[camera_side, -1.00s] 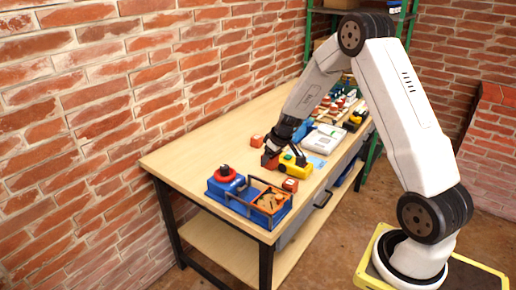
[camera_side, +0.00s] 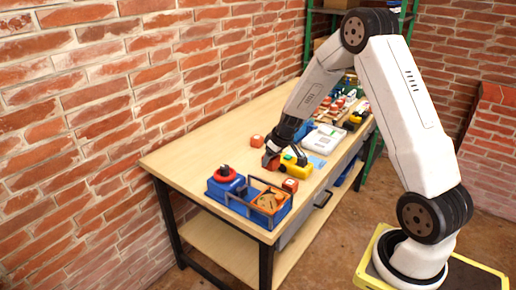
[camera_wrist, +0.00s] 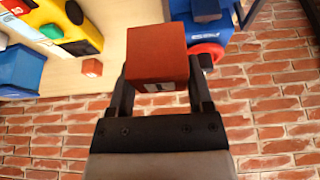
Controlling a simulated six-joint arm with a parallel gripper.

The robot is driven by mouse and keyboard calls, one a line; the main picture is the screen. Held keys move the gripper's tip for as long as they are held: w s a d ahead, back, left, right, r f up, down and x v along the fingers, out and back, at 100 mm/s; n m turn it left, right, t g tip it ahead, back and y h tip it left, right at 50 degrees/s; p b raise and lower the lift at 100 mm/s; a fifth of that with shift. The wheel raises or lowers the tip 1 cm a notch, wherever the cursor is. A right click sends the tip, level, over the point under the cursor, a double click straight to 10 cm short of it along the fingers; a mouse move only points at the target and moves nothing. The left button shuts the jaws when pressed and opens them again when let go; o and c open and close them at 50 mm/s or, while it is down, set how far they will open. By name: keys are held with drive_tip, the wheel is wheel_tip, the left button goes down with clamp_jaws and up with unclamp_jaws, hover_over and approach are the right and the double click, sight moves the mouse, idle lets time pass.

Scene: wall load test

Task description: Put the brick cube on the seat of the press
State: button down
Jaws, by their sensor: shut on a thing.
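My gripper (camera_wrist: 160,85) is shut on the brick cube (camera_wrist: 157,58), a reddish-brown block with a small pale mark on its near face. In the side view the gripper (camera_side: 273,158) holds the cube (camera_side: 269,160) above the bench beside the yellow device; the gap beneath it cannot be judged. A blue machine with a red round knob (camera_side: 225,174), which looks like the press, stands at the near end of the bench. Part of it shows at the upper right in the wrist view (camera_wrist: 225,22).
A yellow and black device (camera_side: 294,168) is close to my gripper. Small orange-red cubes lie on the bench (camera_side: 257,141) and near the front edge (camera_side: 290,185).

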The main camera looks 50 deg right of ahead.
drive_tip(key=s+a+r, duration=0.1)
drive_tip(key=s+a, duration=0.2)
drive_tip(key=a, duration=0.7)
drive_tip(key=s+a+r, duration=0.2)
drive_tip(key=s+a, duration=0.1)
drive_tip(key=a, duration=0.7)
drive_tip(key=shift+a+r, duration=0.2)
drive_tip(key=shift+r, duration=0.1)
drive_tip(key=shift+d, duration=0.1)
drive_tip(key=s+d, duration=0.4)
drive_tip(key=d, duration=0.6)
drive_tip(key=shift+s+r, duration=0.25)
drive_tip(key=shift+s, duration=0.15)
drive_tip(key=shift+d, duration=0.1)
